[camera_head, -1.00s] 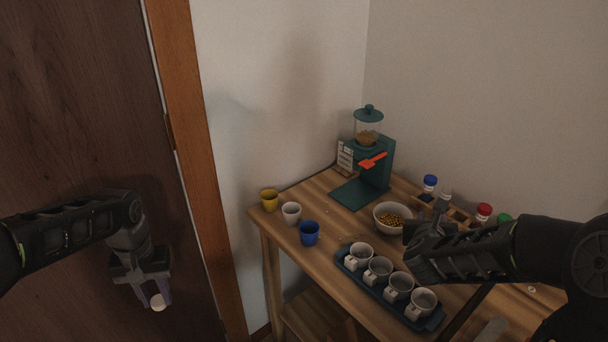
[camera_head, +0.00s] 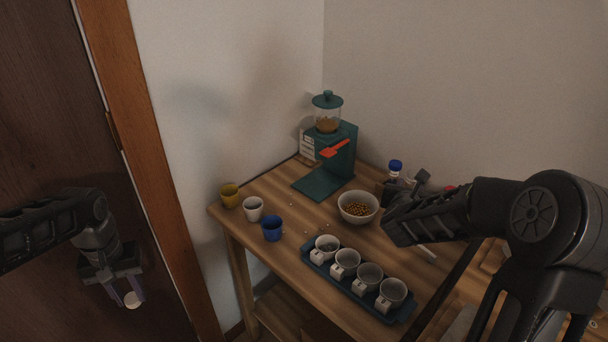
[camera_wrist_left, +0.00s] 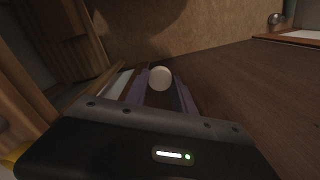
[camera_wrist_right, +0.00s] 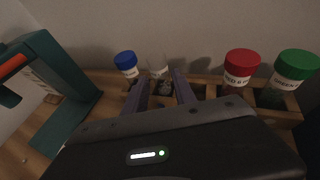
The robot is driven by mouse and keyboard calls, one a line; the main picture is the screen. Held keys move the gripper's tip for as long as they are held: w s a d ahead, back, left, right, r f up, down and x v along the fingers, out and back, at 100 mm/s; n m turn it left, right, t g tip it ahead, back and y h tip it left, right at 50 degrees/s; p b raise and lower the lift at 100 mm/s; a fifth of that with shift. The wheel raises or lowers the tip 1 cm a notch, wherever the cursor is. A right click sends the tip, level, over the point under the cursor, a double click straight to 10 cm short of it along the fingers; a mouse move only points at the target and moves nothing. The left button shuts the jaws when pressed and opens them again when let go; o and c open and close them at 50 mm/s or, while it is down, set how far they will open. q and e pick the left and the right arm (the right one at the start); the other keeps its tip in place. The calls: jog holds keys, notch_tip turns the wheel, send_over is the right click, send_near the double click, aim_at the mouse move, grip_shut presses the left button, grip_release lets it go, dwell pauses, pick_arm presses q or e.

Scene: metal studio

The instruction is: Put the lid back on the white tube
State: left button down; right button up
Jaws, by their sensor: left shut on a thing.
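My left gripper (camera_head: 130,297) is shut on a small round white lid (camera_head: 132,301), held in front of the dark door, well left of the table. The lid also shows between the fingertips in the left wrist view (camera_wrist_left: 160,78). The lidless white tube (camera_wrist_right: 159,66) stands in the wooden rack (camera_wrist_right: 284,115), between the blue-capped and red-capped tubes. In the right wrist view my right gripper (camera_wrist_right: 160,82) has its fingers apart, with the tube between or just beyond the tips; contact cannot be made out. My right arm hides most of the rack in the head view.
Blue-capped (camera_wrist_right: 126,64), red-capped (camera_wrist_right: 240,66) and green-capped (camera_wrist_right: 293,72) tubes stand close by. A teal grinder (camera_head: 333,150), a bowl (camera_head: 358,207), a tray of several cups (camera_head: 322,268) and three loose cups (camera_head: 253,209) occupy the table (camera_head: 300,222).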

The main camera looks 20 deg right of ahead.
aim_at(412, 180)
jog(key=shift+x, duration=1.15)
jog(key=shift+p+x, duration=0.65)
jog(key=shift+x, duration=1.95)
jog(key=shift+s+f, duration=0.1)
jog(key=shift+f, duration=0.05)
jog(key=shift+c, duration=0.3)
grip_shut()
